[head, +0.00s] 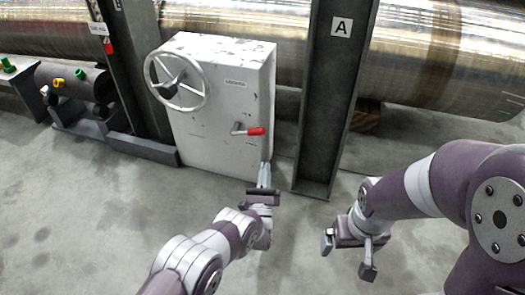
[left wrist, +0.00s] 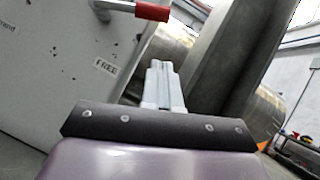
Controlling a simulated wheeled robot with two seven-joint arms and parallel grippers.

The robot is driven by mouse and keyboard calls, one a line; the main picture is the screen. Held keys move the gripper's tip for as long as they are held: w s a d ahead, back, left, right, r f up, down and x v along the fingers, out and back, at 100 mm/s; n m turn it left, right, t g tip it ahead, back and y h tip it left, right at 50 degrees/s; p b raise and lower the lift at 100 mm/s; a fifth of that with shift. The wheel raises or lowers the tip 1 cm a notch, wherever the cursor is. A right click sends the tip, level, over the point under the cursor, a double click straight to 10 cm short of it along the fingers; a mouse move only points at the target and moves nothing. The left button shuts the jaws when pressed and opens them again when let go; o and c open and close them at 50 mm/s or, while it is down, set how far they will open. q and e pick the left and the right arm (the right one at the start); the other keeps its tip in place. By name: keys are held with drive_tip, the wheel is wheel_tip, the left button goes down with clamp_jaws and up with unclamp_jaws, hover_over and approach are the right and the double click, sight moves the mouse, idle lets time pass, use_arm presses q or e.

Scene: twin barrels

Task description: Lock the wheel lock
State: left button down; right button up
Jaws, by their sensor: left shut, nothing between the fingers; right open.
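A grey-white cabinet (head: 222,110) carries a spoked handwheel (head: 175,80) at its upper left. A lever with a red grip (head: 255,131) is on its front, pointing right, about level. The red grip also shows at the top of the left wrist view (left wrist: 152,11), above a label reading FREE (left wrist: 105,66). My left gripper (head: 264,172) is shut and empty, by the cabinet's lower right corner, below the red grip and apart from it. Its closed fingers show in the left wrist view (left wrist: 161,72). My right gripper (head: 347,258) is open and empty, low over the floor at right.
A dark steel post (head: 330,100) with a sign A (head: 341,27) stands right of the cabinet, close to my left gripper. Large shiny pipes (head: 440,50) run behind. A dark cylinder with coloured fittings (head: 75,85) lies at left. The floor (head: 80,210) in front is clear.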

use_arm(q)
drive_tip(key=w+r+b, duration=0.3)
drive_tip(key=w+r, duration=0.2)
drive_tip(key=r, duration=0.1)
drive_tip(key=shift+a, duration=0.4)
use_arm(e)
wheel_tip(320, 180, down, 4)
drive_tip(key=shift+f, duration=0.1)
use_arm(q)
drive_tip(key=shift+s, duration=0.1)
